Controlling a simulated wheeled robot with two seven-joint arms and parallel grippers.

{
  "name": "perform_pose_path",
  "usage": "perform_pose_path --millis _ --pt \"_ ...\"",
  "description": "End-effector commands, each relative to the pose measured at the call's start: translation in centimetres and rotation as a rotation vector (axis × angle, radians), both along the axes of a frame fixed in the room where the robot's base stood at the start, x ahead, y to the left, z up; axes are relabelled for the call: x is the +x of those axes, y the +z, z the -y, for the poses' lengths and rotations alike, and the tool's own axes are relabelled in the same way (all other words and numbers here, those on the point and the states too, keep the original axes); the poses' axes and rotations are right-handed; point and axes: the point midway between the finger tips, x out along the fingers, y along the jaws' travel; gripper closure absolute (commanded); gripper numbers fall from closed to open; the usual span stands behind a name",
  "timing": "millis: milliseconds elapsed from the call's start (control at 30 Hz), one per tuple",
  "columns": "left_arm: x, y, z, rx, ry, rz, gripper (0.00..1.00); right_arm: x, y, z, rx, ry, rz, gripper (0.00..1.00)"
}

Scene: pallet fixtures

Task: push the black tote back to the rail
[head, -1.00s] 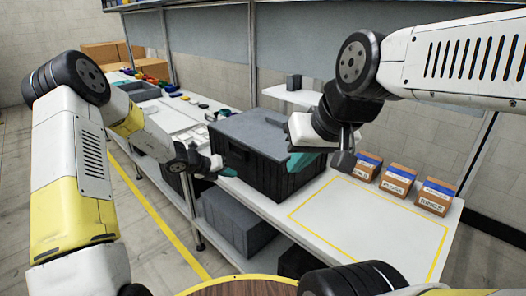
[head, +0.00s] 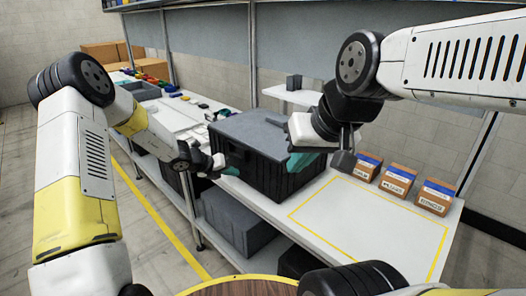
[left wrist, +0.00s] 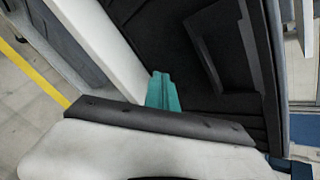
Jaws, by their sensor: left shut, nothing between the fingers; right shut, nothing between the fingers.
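The black tote (head: 262,172), with a grey lid, stands upright on the white bench (head: 322,208), left of the yellow taped outline. My left gripper (head: 229,171) is shut and empty at the tote's near left side. In the left wrist view its teal fingertips (left wrist: 162,92) lie in front of the tote's black wall (left wrist: 215,60); I cannot tell whether they touch it. My right gripper (head: 303,163) is shut and empty at the tote's right side, hiding part of that side. The rail cannot be clearly made out behind the tote.
Three small labelled cardboard boxes (head: 398,179) stand at the right rear of the bench. A small white shelf (head: 292,95) with a grey block is behind the tote. A grey bin (head: 238,222) sits below the bench. The taped area is clear.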

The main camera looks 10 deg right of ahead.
Motion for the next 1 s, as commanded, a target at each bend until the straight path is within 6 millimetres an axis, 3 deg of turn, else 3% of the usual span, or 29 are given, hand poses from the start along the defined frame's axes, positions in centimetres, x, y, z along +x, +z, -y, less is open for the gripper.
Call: perform_pose_path --millis 1000 --pt "3.6 0.1 5.2 -0.002 -0.003 0.002 1.0 0.0 0.0 0.0 0.0 0.0 0.0 1.0"
